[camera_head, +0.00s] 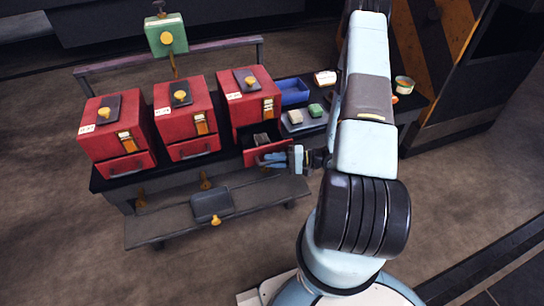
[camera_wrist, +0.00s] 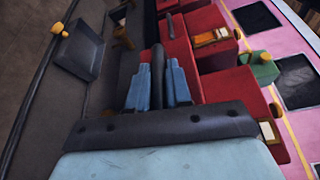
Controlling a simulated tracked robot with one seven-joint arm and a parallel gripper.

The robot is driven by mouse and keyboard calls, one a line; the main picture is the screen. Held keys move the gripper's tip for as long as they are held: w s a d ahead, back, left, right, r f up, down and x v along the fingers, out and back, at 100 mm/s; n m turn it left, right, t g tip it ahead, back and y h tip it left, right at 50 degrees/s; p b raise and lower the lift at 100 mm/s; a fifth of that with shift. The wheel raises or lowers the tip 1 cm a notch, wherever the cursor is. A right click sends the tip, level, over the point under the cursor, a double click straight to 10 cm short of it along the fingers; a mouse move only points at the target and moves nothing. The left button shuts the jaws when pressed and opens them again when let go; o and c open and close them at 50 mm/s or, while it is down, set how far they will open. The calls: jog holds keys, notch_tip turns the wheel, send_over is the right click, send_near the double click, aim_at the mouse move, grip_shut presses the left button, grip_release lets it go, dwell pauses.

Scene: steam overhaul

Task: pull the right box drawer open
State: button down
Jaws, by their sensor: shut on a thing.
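The right red box (camera_head: 254,92) stands on the dark bench, with a brass latch on its front. Its drawer (camera_head: 250,158) stands out from the box front, partly open, and small grey things show inside. My gripper (camera_head: 268,161) is at the drawer's front, coming from the right. In the wrist view, its two blue fingers (camera_wrist: 158,82) are shut on a dark bar, the drawer handle (camera_wrist: 158,60). The fingers hide part of the handle in the head view. The left box (camera_head: 112,132) and the middle box (camera_head: 183,112) have their drawers closed.
A blue tray (camera_head: 293,91) and a plate with small blocks (camera_head: 303,118) lie right of the right box. A low shelf (camera_head: 165,226) with a grey box (camera_head: 212,205) runs below the bench front. A green box (camera_head: 166,36) stands on a post behind.

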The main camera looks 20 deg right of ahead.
jog(key=shift+f, duration=0.1)
jog(key=c, duration=1.1)
grip_release()
jog(key=shift+d, duration=0.1)
jog(key=v, duration=1.3)
jog(key=shift+d, duration=0.3)
